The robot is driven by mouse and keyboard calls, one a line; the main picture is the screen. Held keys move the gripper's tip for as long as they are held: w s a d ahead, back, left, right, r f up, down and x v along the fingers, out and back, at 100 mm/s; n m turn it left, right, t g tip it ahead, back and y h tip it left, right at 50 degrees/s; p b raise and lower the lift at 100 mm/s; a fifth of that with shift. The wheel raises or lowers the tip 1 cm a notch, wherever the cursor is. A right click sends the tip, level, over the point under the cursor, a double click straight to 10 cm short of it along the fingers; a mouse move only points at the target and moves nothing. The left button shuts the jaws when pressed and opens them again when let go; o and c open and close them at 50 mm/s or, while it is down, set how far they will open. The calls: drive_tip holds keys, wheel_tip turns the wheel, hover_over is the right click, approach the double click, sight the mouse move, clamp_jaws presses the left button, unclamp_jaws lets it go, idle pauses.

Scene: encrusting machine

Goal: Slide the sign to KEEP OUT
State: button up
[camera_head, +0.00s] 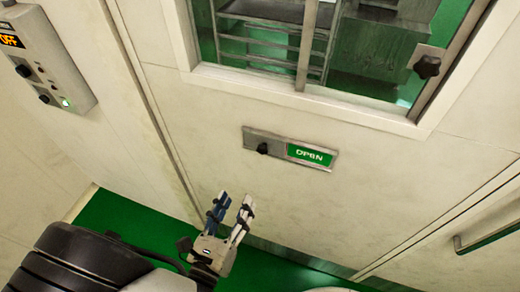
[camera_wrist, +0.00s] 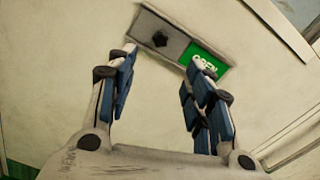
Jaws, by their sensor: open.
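The sliding sign (camera_head: 290,149) is a narrow metal plate on the pale wall below the window. Its right part is a green panel (camera_head: 310,155) reading OPEN. Its left part is a grey slider with a small black knob (camera_head: 262,148). In the wrist view the knob (camera_wrist: 159,39) and the green panel (camera_wrist: 207,62) show beyond my fingertips. My gripper (camera_head: 234,200) is open and empty, below and a little left of the sign, apart from it. In the wrist view my gripper (camera_wrist: 158,58) has its fingers spread, with the knob between and above the tips.
A window (camera_head: 290,92) with a dark knob (camera_head: 427,67) on its frame is above the sign. A control box (camera_head: 45,55) with an OFF display is at upper left. A handle bar (camera_head: 487,238) is at lower right. The wall around the sign is clear.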

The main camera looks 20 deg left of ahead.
sight(261, 151)
drive_tip(key=w, duration=0.5)
drive_tip(key=w+d, duration=0.1)
drive_tip(key=w, duration=1)
drive_tip(key=shift+w+d, duration=0.25)
drive_tip(key=shift+w, duration=0.1)
clamp_jaws()
